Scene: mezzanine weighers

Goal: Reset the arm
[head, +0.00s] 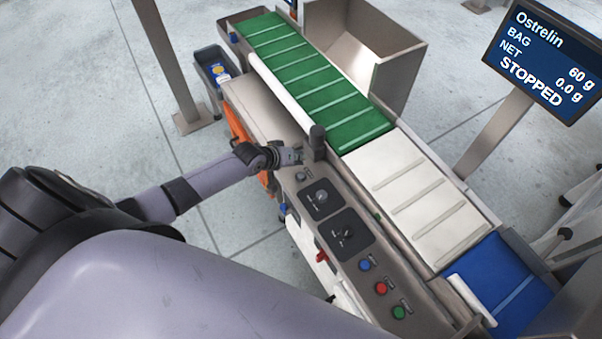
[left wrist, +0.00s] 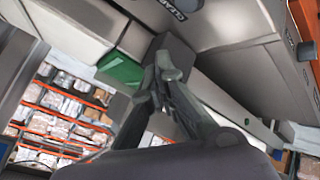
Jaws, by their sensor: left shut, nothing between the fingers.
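My left gripper (head: 298,156) is shut and empty at the near side of the weigher, above the top end of its control panel (head: 330,265). Its fingertips are right beside a dark grey upright block (head: 317,142) by the belt edge. In the left wrist view the closed fingers (left wrist: 165,72) point at this dark block (left wrist: 178,50); I cannot tell whether they touch it. My left arm reaches in from the left, stretched over the floor to the machine. My right gripper is not in view.
Green (head: 318,85), white (head: 405,190) and blue (head: 500,285) belts run alongside. The display (head: 548,60) reads STOPPED, 0.0 g. Floor at left is clear.

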